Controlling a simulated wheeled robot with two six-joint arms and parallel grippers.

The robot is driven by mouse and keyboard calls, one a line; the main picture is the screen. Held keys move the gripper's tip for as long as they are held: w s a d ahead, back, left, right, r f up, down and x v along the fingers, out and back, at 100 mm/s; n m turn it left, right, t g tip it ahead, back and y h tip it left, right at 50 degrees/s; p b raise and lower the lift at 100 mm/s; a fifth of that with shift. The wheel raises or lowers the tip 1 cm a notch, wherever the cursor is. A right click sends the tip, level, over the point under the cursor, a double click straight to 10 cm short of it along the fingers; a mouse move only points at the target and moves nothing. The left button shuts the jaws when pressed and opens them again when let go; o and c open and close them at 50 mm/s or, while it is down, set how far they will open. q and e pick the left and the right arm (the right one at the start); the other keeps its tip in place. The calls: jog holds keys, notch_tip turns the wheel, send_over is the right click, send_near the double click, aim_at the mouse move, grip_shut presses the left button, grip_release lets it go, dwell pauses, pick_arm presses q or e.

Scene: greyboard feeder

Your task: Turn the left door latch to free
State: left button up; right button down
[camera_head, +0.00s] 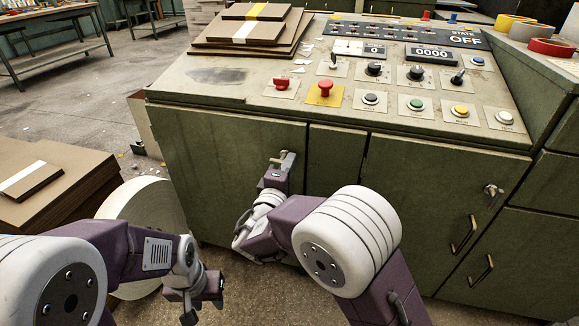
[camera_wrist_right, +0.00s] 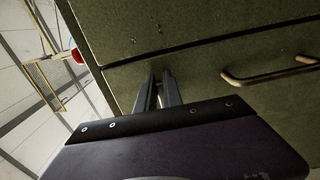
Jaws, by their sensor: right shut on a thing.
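The left door (camera_head: 225,150) is a green cabinet door under the control desk. Its small metal latch (camera_head: 288,158) is near the door's upper right edge. My right gripper (camera_head: 279,162) is shut on the latch, reaching it from below and in front. In the right wrist view its two dark fingers (camera_wrist_right: 160,92) are close together against the green front, and they hide the latch there. The latch's exact angle cannot be told. My left gripper (camera_head: 203,305) hangs low at the left, away from the cabinet, and its finger gap is not clear.
A right door (camera_head: 430,180) has its own latch (camera_head: 493,190) and a pull handle (camera_head: 464,235). A pull handle (camera_wrist_right: 270,75) also shows beside my fingers in the wrist view. A pale roll (camera_head: 140,205) and stacked boards (camera_head: 75,180) stand left of the cabinet.

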jog(key=c, duration=1.5)
grip_release()
jog(key=p+v, duration=0.3)
jog(key=v, duration=0.6)
